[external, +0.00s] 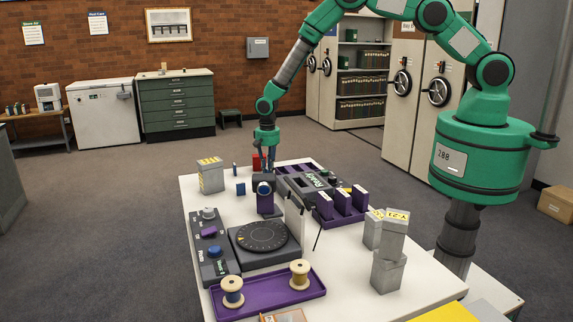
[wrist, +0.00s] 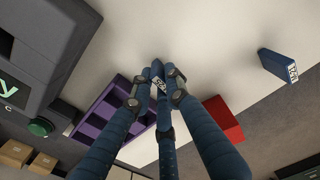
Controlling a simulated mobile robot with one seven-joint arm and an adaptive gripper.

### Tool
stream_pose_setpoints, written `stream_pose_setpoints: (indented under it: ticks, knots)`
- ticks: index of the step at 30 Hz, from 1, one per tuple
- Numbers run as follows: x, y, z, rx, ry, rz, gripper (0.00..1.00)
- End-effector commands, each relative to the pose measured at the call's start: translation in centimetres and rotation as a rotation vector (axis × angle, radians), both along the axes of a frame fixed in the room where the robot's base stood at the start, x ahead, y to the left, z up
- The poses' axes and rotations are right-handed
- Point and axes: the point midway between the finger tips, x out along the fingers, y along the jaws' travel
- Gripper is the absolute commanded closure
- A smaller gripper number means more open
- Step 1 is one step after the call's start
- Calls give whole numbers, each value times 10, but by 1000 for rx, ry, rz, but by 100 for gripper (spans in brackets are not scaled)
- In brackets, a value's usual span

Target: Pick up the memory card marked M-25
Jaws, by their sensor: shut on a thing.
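My gripper (external: 269,163) reaches down over the far part of the white table, with its wrist above. In the wrist view its three dark blue fingers (wrist: 157,88) are closed together on a small card with a white label (wrist: 159,83). The fingers cover most of the card, and its label is too small and tilted to read surely. Another blue card with a white label (wrist: 279,66) stands apart to the right in the wrist view. In the external view small blue cards (external: 241,189) stand on the table left of my gripper.
A red block (wrist: 223,119) is close beside the fingers. A purple slotted rack (wrist: 95,128) and a dark grey console (wrist: 35,50) lie to their left. A turntable (external: 263,236), a purple spool tray (external: 268,294) and stacked grey boxes (external: 388,272) occupy the nearer table.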

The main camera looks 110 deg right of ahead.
Motion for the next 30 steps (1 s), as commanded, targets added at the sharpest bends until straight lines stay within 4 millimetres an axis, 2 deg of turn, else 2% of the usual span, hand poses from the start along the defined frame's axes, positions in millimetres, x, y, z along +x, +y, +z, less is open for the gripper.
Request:
stream_pose_setpoints:
  ticks: [5,10,24,30]
  knots:
    - [0,0,4,0,-1,0,100]
    - [0,0,15,0,0,0,100]
    - [0,0,79,-1,-1,0,100]
    - [0,0,96,0,0,0,100]
